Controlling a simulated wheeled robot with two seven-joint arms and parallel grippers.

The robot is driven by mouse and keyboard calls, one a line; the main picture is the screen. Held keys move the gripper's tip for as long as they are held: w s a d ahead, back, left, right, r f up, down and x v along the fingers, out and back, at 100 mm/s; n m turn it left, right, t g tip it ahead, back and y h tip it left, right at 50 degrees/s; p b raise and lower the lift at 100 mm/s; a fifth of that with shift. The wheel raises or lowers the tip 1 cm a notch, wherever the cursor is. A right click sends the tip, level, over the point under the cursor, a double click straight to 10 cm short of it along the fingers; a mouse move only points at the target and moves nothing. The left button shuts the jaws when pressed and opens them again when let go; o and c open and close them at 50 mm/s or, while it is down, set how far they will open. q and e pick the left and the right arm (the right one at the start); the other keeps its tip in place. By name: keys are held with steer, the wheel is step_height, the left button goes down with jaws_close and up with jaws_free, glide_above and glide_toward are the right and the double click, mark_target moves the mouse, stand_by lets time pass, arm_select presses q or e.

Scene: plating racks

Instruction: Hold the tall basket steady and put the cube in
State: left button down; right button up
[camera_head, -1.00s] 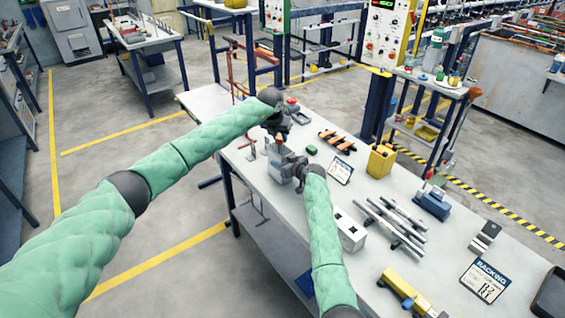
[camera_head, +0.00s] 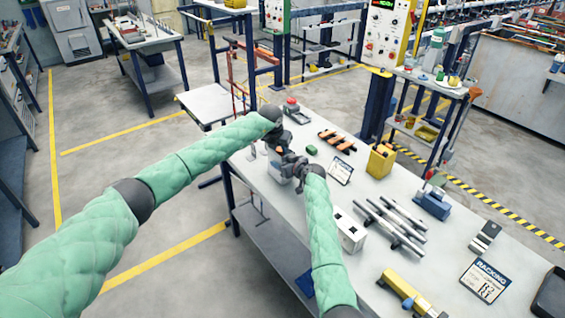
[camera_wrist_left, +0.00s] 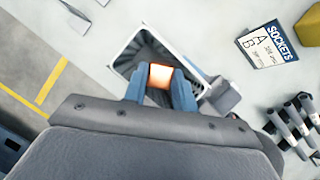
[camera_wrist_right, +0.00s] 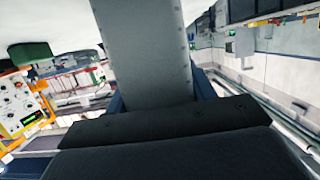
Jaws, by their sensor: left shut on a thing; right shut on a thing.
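The tall basket (camera_head: 275,175) is a pale grey, open-topped container near the left edge of the table, largely hidden by my grippers in the head view. In the left wrist view its rim (camera_wrist_left: 125,50) frames a dark interior. My left gripper (camera_wrist_left: 160,88) is shut on an orange, glowing-looking cube (camera_wrist_left: 160,74), held over the basket's opening; I cannot tell how deep it is. My right gripper (camera_head: 293,166) is at the basket's right side. In the right wrist view the perforated grey basket wall (camera_wrist_right: 145,50) stands between its fingers, so it is shut on the basket.
A sockets card (camera_head: 341,172), a green item (camera_head: 311,150) and a yellow bin (camera_head: 381,162) stand to the right. A white box (camera_head: 350,232) and several metal rods (camera_head: 390,225) lie nearer. A red-button device (camera_head: 296,110) is behind.

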arm_select(q)
steer(key=shift+s+f, duration=0.1)
steer(key=shift+f, duration=0.3)
arm_select(e)
steer(key=shift+r, duration=0.1)
arm_select(q)
steer(key=c, duration=1.1)
jaws_free()
steer(key=shift+f, duration=0.15)
arm_select(e)
steer(key=shift+s, duration=0.1)
arm_select(q)
steer(key=shift+o, duration=0.2)
arm_select(e)
steer(key=shift+r, duration=0.1)
arm_select(q)
steer(key=shift+s+a+f, duration=0.1)
steer(key=shift+f, duration=0.05)
steer(key=v, duration=1.2)
steer(key=shift+r, duration=0.5)
arm_select(e)
steer(key=o, duration=1.2)
steer(key=shift+c, duration=0.2)
